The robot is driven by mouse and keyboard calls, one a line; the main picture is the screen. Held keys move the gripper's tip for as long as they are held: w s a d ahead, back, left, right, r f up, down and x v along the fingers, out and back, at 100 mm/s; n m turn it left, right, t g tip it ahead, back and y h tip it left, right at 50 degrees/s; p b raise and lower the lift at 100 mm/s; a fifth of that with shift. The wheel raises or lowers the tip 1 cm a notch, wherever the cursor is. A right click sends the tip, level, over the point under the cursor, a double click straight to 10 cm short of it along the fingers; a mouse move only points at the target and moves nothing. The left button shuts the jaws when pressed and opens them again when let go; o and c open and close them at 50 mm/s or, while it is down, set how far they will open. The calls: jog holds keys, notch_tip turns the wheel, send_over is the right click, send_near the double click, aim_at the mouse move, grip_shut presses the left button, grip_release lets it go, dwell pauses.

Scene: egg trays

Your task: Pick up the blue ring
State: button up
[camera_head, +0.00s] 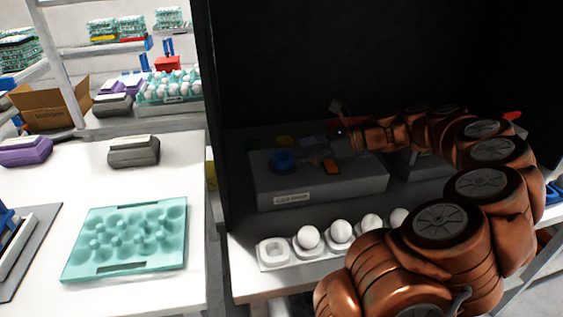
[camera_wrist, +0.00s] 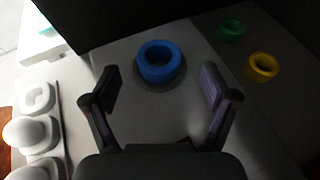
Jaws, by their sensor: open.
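The blue ring (camera_wrist: 160,62) lies on a grey surface, over a round darker spot, in the upper middle of the wrist view. In the head view the blue ring (camera_head: 282,160) is at the left part of the grey box top inside the dark cabinet. My gripper (camera_wrist: 160,85) is open, with its two fingers apart on the left and right, and nothing is between them. The ring lies just beyond the fingertips, roughly centred between them in the picture. In the head view my gripper (camera_head: 340,140) is dim at the right of the ring.
A green ring (camera_wrist: 231,29) and a yellow ring (camera_wrist: 263,67) lie to the right. The grey box (camera_head: 340,188) sits inside the dark cabinet, whose walls enclose my arm. White eggs in a white holder (camera_head: 273,254) stand in front. A teal egg tray (camera_head: 130,236) lies on the left table.

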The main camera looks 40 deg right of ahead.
aim_at(277, 157)
jog(key=shift+x, duration=2.6)
jog(key=shift+s, duration=0.1)
jog(key=c, duration=1.2)
jog(key=shift+r, duration=1.6)
jog(key=shift+s+r, duration=0.2)
jog(key=shift+s, duration=0.1)
jog(key=s+a+r+b, duration=0.1)
jog(key=s+a, duration=0.1)
jog(key=s, duration=1.3)
jog(key=shift+a+r, duration=0.2)
jog(key=shift+a, duration=0.1)
